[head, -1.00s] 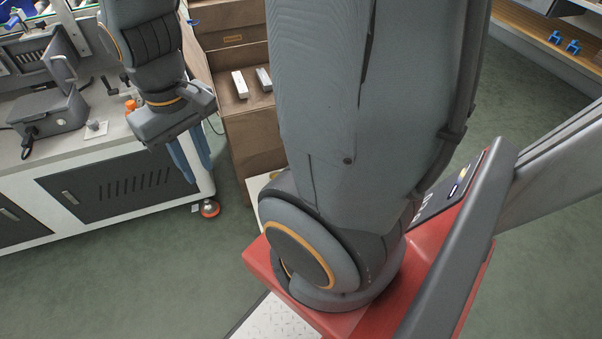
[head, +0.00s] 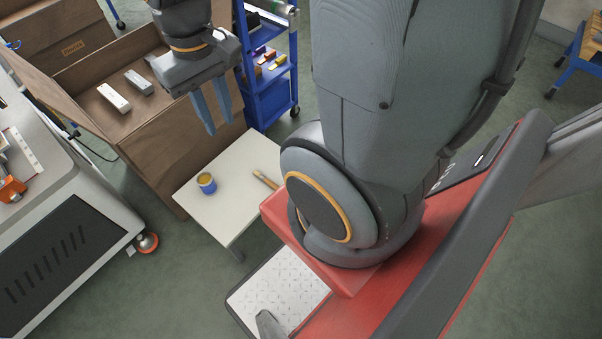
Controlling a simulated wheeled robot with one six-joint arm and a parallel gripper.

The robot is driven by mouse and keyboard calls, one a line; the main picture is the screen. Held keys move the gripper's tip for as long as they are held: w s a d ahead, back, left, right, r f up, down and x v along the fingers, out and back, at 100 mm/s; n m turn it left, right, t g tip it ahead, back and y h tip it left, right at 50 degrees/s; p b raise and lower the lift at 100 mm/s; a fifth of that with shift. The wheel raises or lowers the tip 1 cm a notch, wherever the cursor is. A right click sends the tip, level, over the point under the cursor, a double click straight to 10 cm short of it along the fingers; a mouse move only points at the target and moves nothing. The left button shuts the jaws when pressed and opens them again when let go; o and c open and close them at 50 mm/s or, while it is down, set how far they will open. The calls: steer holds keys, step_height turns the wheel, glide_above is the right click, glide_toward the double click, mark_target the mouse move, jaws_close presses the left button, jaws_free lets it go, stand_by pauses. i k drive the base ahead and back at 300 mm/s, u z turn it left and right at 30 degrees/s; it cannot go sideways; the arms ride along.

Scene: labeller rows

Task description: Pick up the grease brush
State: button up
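A tan wooden handle, which looks like the grease brush (head: 263,179), lies on a small white table (head: 222,211) in the head view. Its lower right end is hidden behind my arm's base, so I cannot see the bristles. A small blue tin with a yellow top (head: 207,185) stands to its left on the same table. My gripper (head: 219,126) hangs above and to the left of the brush in the picture, its blue fingers apart and nothing between them. It touches neither the brush nor the tin.
A brown wooden crate (head: 165,140) holding two pale bars (head: 114,98) stands behind the table. A blue shelf cart (head: 268,95) stands behind right. A white workbench (head: 75,195) with a caster is at left. Green floor is clear in front of the bench.

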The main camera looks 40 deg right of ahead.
mark_target(272, 183)
steer(key=z, duration=1.55)
steer(key=k, duration=0.95)
steer(key=z, duration=0.5)
